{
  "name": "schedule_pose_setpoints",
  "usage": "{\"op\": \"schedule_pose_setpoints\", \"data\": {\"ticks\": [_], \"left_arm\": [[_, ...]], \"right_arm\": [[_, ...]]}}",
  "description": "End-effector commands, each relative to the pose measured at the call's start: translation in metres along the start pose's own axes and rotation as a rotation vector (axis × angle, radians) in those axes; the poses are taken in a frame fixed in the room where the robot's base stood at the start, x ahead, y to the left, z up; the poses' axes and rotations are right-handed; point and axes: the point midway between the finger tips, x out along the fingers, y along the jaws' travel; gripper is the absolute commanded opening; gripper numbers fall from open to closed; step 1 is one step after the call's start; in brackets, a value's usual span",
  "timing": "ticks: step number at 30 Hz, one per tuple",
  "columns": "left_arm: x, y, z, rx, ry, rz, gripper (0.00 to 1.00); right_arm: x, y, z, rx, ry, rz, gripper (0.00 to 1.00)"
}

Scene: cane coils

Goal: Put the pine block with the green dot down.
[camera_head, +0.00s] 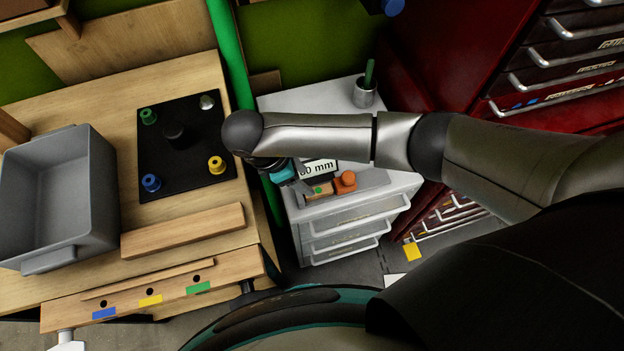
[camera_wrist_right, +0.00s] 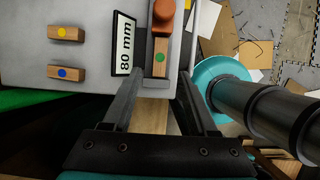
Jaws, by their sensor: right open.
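In the head view the block (camera_head: 319,191) shows just right of my right gripper (camera_head: 303,187). In the wrist view my right gripper (camera_wrist_right: 164,76) is open, with one fingertip on each side of the block's near end and gaps beside it. Whether a finger touches the block I cannot tell. My left gripper is not in view.
An "80 mm" sign (camera_wrist_right: 124,43) stands left of the block. A yellow-dot block (camera_wrist_right: 67,33) and a blue-dot block (camera_wrist_right: 66,73) lie farther left. The cabinet (camera_head: 345,222) also carries a metal cup (camera_head: 364,95). A grey bin (camera_head: 62,195) sits on the bench at left.

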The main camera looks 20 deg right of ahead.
Motion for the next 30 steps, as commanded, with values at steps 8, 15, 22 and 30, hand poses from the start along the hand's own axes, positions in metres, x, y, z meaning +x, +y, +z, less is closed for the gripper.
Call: {"op": "schedule_pose_setpoints", "data": {"ticks": [8, 15, 22, 30], "left_arm": [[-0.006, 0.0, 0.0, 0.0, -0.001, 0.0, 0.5], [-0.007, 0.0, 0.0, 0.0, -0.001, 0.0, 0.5], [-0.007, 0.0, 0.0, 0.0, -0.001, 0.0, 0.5], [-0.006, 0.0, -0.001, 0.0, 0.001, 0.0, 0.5]], "right_arm": [[-0.038, 0.0, 0.0, 0.0, 0.0, 0.001, 0.58], [-0.042, 0.0, -0.001, 0.0, 0.0, 0.0, 0.58], [-0.042, 0.0, -0.001, 0.0, 0.0, 0.0, 0.58], [-0.042, 0.0, -0.001, -0.001, 0.0, 0.0, 0.58]]}}
